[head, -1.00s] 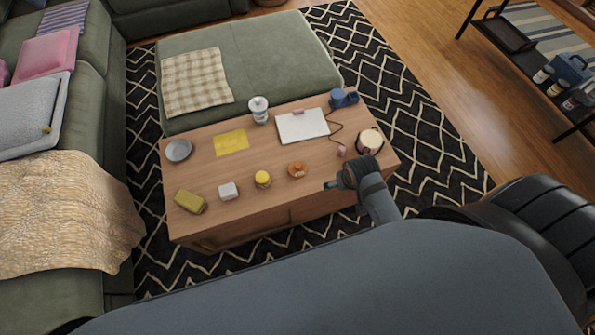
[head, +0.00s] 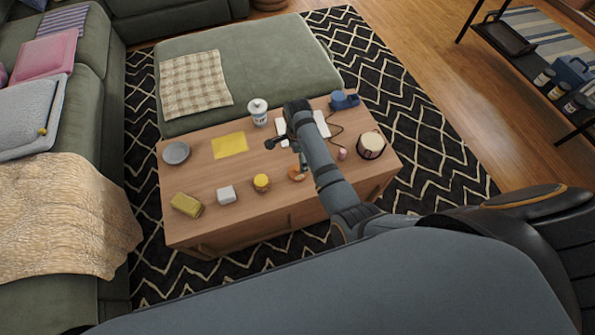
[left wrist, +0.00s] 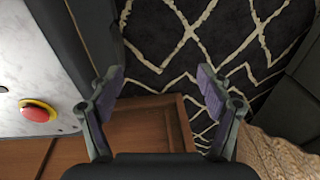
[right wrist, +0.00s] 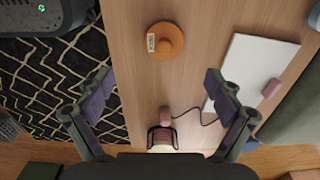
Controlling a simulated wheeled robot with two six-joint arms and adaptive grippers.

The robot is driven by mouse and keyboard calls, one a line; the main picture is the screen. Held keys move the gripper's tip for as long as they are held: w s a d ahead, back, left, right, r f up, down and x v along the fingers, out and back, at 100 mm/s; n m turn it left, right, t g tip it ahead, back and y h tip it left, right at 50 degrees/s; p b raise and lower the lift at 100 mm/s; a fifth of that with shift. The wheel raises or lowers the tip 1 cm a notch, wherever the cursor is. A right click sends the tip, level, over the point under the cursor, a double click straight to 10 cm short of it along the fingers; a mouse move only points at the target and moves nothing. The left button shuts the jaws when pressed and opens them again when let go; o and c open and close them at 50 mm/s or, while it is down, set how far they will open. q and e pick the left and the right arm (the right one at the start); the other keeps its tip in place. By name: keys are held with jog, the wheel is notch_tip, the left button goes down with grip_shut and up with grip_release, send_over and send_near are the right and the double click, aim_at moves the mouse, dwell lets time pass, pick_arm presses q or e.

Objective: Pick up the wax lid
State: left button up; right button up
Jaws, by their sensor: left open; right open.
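An orange round lid with a knob and a small pale label, which looks like the wax lid, lies on the wooden coffee table (head: 205,178). In the head view the lid (head: 296,174) is partly hidden by my right arm. In the right wrist view the lid (right wrist: 166,41) is ahead of the fingers, near the table's edge. My right gripper (head: 281,143) is open and empty above the table, beyond the lid in the head view; it also shows in the right wrist view (right wrist: 157,88). My left gripper (left wrist: 160,80) is open and empty over the rug beside wooden furniture.
A yellow jar (head: 261,183), white block (head: 226,194) and yellow-green block (head: 187,204) stand left of the lid.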

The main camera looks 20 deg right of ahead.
aim_at(298, 169)
notch_tip(298, 169, down, 5)
jog(key=shift+f+b, duration=0.15)
jog(key=shift+b, duration=0.6)
jog(key=f, duration=0.1)
jog(key=f+b, duration=0.1)
jog(key=f, duration=0.1)
jog(key=f+b, duration=0.1)
jog(key=shift+w+d+f, duration=0.1)
jog(key=shift+w+f, duration=0.15)
jog(key=shift+w, duration=0.15)
jog(key=shift+f, duration=0.4)
pick_arm(q)
jog(key=w, duration=0.7)
jog(key=shift+f, duration=0.25)
jog(key=shift+s+d, duration=0.1)
pick_arm(e)
jog(key=shift+s, duration=0.15)
jog(key=c, duration=1.2)
